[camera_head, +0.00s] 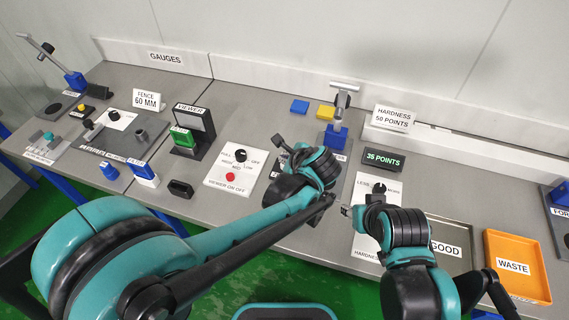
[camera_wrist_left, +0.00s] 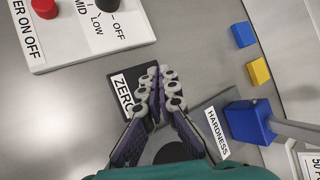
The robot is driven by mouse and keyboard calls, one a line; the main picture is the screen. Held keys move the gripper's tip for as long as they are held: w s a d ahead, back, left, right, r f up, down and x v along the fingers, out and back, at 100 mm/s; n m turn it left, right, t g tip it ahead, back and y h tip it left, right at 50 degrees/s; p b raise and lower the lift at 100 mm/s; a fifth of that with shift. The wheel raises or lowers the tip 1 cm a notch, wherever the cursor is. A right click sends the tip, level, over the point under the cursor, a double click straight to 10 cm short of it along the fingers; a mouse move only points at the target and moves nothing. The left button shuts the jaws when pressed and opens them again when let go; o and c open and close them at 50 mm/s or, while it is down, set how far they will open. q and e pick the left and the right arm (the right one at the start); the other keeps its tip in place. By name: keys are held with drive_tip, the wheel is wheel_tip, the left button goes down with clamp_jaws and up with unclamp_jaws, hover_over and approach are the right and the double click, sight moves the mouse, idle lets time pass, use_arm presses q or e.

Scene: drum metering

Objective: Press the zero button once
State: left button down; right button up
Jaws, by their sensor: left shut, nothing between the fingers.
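The zero button's dark plate with its white ZERO label (camera_wrist_left: 122,92) lies on the bench in the left wrist view. The button itself is hidden behind my left fingers. My left gripper (camera_wrist_left: 159,85) is shut and empty, its fingertips over the plate beside the label. I cannot tell whether they touch the button. In the head view my left wrist and hand cover most of this spot. My right arm (camera_head: 406,230) is at the right front, over the hardness panel; its fingers do not show clearly.
The viewer panel (camera_head: 235,165) with a black knob and red button lies left of the left hand. The blue-based hardness stand (camera_head: 332,137) is to the right, with blue (camera_head: 299,106) and yellow (camera_head: 325,112) blocks behind. An orange WASTE tray (camera_head: 517,285) is at far right.

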idle(0.6)
use_arm(q)
drive_tip(key=shift+f+b, duration=0.35)
drive_tip(key=shift+f, duration=0.1)
use_arm(e)
drive_tip(key=shift+f, duration=0.3)
use_arm(q)
drive_tip(key=shift+f+b, duration=0.35)
drive_tip(key=shift+f, duration=0.1)
use_arm(e)
drive_tip(key=shift+f, duration=0.35)
use_arm(q)
drive_tip(key=shift+r, duration=0.1)
drive_tip(key=shift+r+p, duration=0.75)
drive_tip(key=shift+r, duration=0.05)
use_arm(e)
drive_tip(key=shift+r, duration=0.7)
use_arm(q)
wheel_tip(320, 180, up, 5)
drive_tip(key=p, duration=0.4)
drive_tip(key=shift+r, duration=0.1)
use_arm(e)
wheel_tip(320, 180, up, 4)
drive_tip(key=shift+r, duration=0.1)
